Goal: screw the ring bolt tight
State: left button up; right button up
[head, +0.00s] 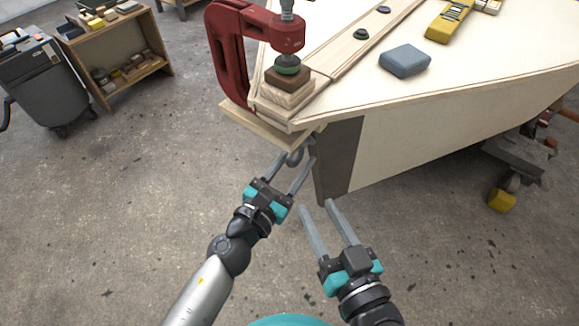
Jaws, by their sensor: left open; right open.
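The ring bolt (294,157) is a small dark grey ring at the pointed end of the plywood hull (410,140), just under the deck's overhanging corner. My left gripper (291,160) is open, with its two long grey fingers pointing up at the ring, one on either side of it. Whether the fingers touch the ring I cannot tell. The bolt's shank is hidden. My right gripper (318,205) is open and empty, lower and to the right, in front of the dark end strip (338,160) of the hull.
A red clamp (232,55) grips the hull's corner over wooden blocks (287,92). A blue-grey block (404,60) and a yellow tool (449,20) lie on the deck. A shelf (115,50) and grey cart (42,80) stand back left. The concrete floor around my arms is clear.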

pick_arm(q)
jog(key=shift+s+a+f, duration=0.1)
jog(key=shift+s+a, duration=0.2)
jog(key=shift+s, duration=0.2)
jog(key=v, duration=1.4)
